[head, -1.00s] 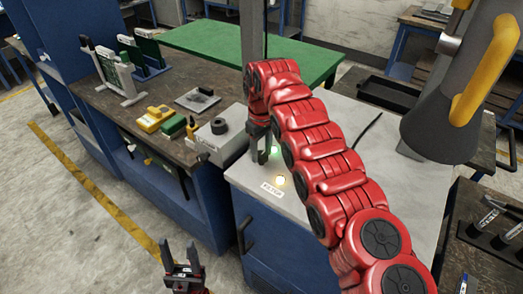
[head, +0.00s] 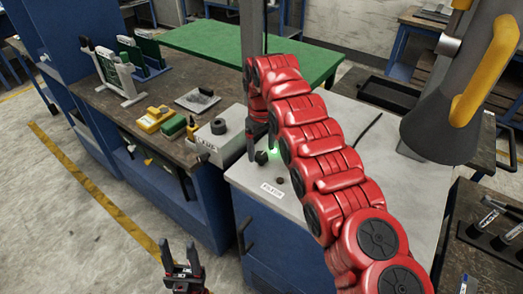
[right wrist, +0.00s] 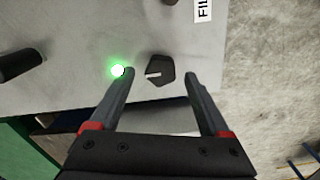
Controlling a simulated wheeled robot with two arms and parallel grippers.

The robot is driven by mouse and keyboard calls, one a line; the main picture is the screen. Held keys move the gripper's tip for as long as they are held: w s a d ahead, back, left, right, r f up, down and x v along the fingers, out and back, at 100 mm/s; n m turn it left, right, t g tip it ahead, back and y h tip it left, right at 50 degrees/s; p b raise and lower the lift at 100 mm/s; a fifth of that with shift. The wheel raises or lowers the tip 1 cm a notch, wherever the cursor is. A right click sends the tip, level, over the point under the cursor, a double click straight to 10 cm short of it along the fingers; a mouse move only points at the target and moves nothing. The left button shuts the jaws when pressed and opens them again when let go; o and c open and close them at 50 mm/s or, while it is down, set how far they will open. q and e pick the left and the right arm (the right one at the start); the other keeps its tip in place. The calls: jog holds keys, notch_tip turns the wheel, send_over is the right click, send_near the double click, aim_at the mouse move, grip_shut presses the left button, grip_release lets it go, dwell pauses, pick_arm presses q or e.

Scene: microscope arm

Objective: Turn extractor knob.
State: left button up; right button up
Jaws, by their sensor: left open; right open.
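A black faceted knob (head: 261,157) sits on the pale top of the blue cabinet. In the right wrist view the knob (right wrist: 162,71) shows a white mark on its left side, towards a lit green lamp (right wrist: 117,71). My right gripper (head: 262,149) is open and points down at the knob. In the right wrist view its fingertips (right wrist: 159,76) lie on either side of the knob, with gaps visible on both sides. My left gripper (head: 180,245) is open and empty, low in the head view, in front of the bench and cabinet.
A label (head: 272,189) and a dark unlit lamp (head: 280,180) are near the knob. A white box (head: 220,140) with a round dark knob stands on the left bench. A large grey and yellow arm (head: 455,100) hangs at the right. A black tray (head: 390,94) lies behind.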

aim_at(261, 155)
notch_tip(261, 155, up, 16)
jog(key=p, duration=1.4)
jog(key=shift+r, duration=0.15)
jog(key=shift+s, duration=0.1)
